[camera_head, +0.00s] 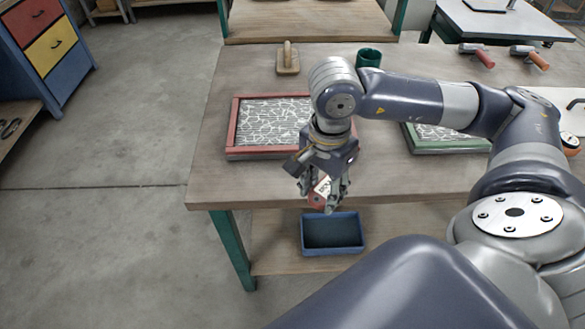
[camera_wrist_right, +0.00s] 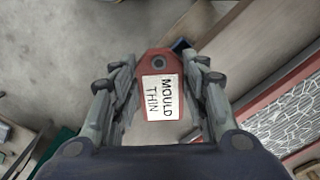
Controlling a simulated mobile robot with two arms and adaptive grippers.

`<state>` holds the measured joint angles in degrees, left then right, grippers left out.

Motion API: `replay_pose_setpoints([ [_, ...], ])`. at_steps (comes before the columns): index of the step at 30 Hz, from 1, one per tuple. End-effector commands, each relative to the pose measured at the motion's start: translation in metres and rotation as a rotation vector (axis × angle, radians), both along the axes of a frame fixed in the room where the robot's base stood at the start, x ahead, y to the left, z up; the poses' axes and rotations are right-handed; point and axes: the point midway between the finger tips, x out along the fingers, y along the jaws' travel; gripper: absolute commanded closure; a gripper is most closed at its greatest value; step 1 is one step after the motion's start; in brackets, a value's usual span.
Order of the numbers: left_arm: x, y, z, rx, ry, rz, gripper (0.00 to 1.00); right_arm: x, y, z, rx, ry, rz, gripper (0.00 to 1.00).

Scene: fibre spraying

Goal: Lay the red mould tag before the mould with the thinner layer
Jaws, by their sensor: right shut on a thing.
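My right gripper (camera_head: 324,192) is shut on the red mould tag (camera_head: 318,198), holding it at the table's front edge. In the right wrist view the tag (camera_wrist_right: 159,68) hangs between the fingers, its white label reading "MOULD THIN". A red-framed mould (camera_head: 231,137) with a white, cracked-looking layer sits on the table left of my wrist; part of it also shows in the right wrist view (camera_wrist_right: 284,100). A green-framed mould (camera_head: 450,146) with a similar layer stands to the right, partly hidden by my arm. I cannot tell which layer is thinner. My left gripper is not in view.
A blue tray (camera_head: 333,250) sits on the lower shelf below the gripper. A wooden float (camera_head: 288,62), a green cup (camera_head: 369,57) and rollers (camera_head: 478,54) are at the table's back. The tabletop (camera_head: 215,180) before the red mould is clear.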

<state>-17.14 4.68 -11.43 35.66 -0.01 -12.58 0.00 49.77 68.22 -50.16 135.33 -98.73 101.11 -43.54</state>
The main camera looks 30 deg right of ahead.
Motion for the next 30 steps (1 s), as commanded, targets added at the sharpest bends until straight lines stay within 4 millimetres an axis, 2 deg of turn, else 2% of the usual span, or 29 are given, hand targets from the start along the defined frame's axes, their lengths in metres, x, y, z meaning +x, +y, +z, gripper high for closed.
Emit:
replay_pose_setpoints([
  [3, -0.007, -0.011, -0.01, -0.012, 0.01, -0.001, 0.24, -0.01, -0.02, -0.009, -0.004, 0.003, -0.283, 0.75],
  [9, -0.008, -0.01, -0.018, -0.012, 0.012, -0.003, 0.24, -0.021, -0.041, -0.012, -0.003, 0.001, -0.646, 0.75],
  [16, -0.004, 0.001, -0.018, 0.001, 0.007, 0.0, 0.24, -0.021, -0.048, -0.01, 0.003, 0.0, -0.805, 0.75],
  [22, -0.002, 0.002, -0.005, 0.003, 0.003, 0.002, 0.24, 0.004, -0.038, -0.01, 0.007, 0.003, -0.808, 0.75],
  [30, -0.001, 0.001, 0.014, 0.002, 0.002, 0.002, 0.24, 0.056, -0.022, -0.014, 0.005, 0.002, -0.807, 0.75],
])
